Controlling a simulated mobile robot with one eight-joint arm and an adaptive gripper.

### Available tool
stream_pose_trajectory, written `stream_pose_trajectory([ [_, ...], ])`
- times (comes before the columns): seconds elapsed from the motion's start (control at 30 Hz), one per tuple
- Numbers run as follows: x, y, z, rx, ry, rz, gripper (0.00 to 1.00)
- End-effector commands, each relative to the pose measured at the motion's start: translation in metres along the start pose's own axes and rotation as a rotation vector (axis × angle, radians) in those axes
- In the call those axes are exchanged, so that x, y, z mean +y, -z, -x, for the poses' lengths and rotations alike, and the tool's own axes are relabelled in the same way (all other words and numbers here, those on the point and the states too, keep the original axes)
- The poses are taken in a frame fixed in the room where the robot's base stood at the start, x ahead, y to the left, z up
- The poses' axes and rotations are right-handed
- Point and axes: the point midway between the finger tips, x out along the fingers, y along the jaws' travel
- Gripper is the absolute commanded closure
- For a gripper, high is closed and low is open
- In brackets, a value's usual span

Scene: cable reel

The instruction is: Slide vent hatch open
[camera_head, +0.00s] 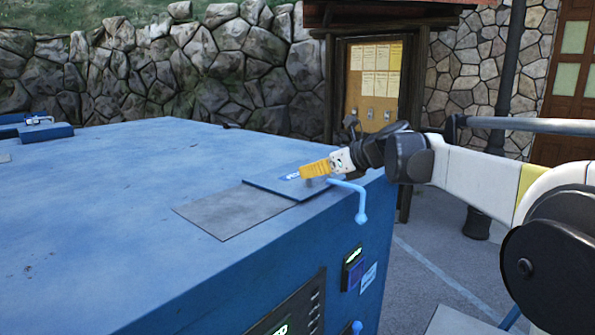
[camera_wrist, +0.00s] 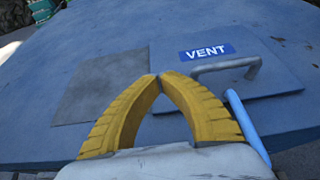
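The vent hatch (camera_head: 272,187) is a flat blue plate on top of a large blue cabinet, close to its right edge. In the wrist view the hatch (camera_wrist: 270,98) carries a blue VENT label (camera_wrist: 207,52) and a grey bar handle (camera_wrist: 228,65). My gripper (camera_head: 303,171) is above the hatch. In the wrist view the yellow fingertips of my gripper (camera_wrist: 159,78) meet with nothing between them. They appear over the hatch's left edge, left of the handle and apart from it. Their exact height is unclear. My fingers partly hide the handle in the head view.
A bare grey square (camera_head: 228,209) lies left of the hatch on the cabinet top (camera_head: 110,210). A light blue bent lever (camera_head: 359,205) stands at the cabinet's right edge, close to my gripper. A notice board (camera_head: 374,85) and stone wall are behind. The cabinet top's middle is clear.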

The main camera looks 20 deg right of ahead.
Motion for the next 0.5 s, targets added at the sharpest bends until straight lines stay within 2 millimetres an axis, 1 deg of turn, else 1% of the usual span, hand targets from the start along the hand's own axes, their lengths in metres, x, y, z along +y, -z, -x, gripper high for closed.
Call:
stream_pose_trajectory([
  [0.03, 0.0, 0.002, 0.007, 0.0, 0.002, -0.001, 1.0],
  [0.3, 0.0, 0.011, 0.042, 0.0, 0.001, -0.001, 1.0],
  [0.4, -0.001, 0.015, 0.054, 0.0, 0.003, -0.002, 1.0],
  [0.5, 0.0, 0.017, 0.061, 0.0, 0.0, -0.001, 1.0],
])
